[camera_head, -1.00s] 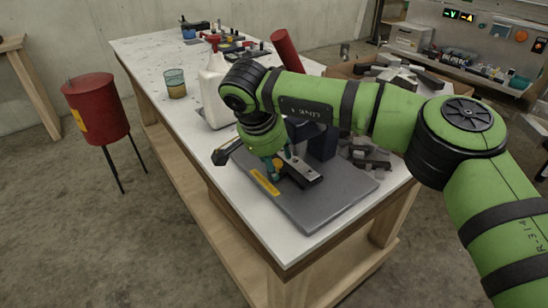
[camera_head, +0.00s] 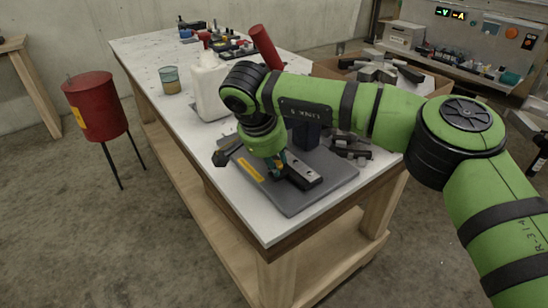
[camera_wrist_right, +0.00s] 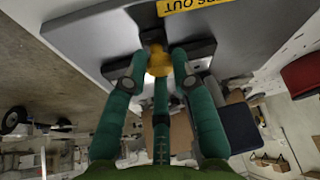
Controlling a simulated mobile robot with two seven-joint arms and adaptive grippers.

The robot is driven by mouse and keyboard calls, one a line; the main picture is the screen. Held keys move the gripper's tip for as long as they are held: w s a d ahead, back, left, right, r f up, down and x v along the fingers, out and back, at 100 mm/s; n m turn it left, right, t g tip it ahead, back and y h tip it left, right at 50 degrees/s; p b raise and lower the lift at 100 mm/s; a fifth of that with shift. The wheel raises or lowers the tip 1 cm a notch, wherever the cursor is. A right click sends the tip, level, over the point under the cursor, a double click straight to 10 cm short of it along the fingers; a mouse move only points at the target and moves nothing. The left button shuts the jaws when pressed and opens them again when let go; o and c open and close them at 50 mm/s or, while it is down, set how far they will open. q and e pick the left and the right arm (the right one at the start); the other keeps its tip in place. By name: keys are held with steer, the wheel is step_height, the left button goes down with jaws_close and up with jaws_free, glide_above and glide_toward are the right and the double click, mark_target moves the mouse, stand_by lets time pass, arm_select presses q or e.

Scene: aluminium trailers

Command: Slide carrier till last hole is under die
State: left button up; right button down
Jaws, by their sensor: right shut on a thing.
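The carrier (camera_head: 303,177) is a dark bar with light holes, lying on a grey base plate (camera_head: 322,191) at the near end of the bench. A dark upright block (camera_head: 305,134), seemingly the press body, stands behind it. My right gripper (camera_head: 280,166) comes down at the bar's left part. In the right wrist view, its green fingers (camera_wrist_right: 158,66) are shut on an orange knob (camera_wrist_right: 158,58) on the carrier (camera_wrist_right: 196,51). The die is hidden, so its position over the holes cannot be told. My left gripper is not in view.
A yellow label (camera_head: 250,170) lies on the plate. A white jug (camera_head: 208,92) and a glass (camera_head: 171,81) stand behind my right arm. Dark metal parts (camera_head: 350,147) lie right of the press. A red drum (camera_head: 96,106) stands on the floor at left.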

steer(key=shift+w+a, duration=0.15)
steer(key=shift+w, duration=0.05)
steer(key=c, duration=1)
jaws_free()
steer(key=shift+w+a, duration=0.15)
steer(key=shift+a, duration=0.05)
steer(key=shift+r, duration=0.3)
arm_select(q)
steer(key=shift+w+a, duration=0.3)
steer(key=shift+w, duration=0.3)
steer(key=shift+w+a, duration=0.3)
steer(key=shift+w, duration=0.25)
arm_select(e)
steer(key=v, duration=1.1)
steer(key=shift+r, duration=0.2)
